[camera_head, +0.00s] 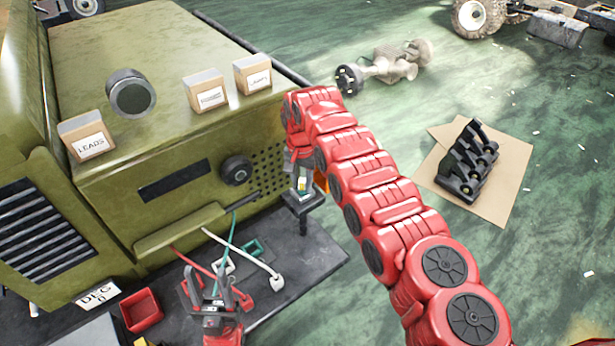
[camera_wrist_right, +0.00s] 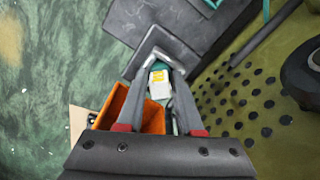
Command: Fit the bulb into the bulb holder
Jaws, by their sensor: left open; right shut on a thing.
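My right gripper (camera_head: 301,180) points down beside the perforated front of the green cabinet. It is shut on a small white and yellow piece with teal at its edges, seen between the fingers in the wrist view (camera_wrist_right: 159,88). This may be the bulb, but its shape is largely hidden. Just below it is a dark square-topped stand (camera_head: 304,201), also seen in the wrist view (camera_wrist_right: 158,42); it may be the bulb holder. I cannot tell whether the piece touches it. My left gripper (camera_head: 213,290) is open and low at the front, near the leads.
The green cabinet (camera_head: 165,80) carries small labelled boxes (camera_head: 204,90) and a dark round knob. Red, white and teal leads (camera_head: 248,253) hang over the dark bench. A red tray (camera_head: 142,310) sits at left. An orange bin (camera_wrist_right: 150,115) is close beside my right fingers.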

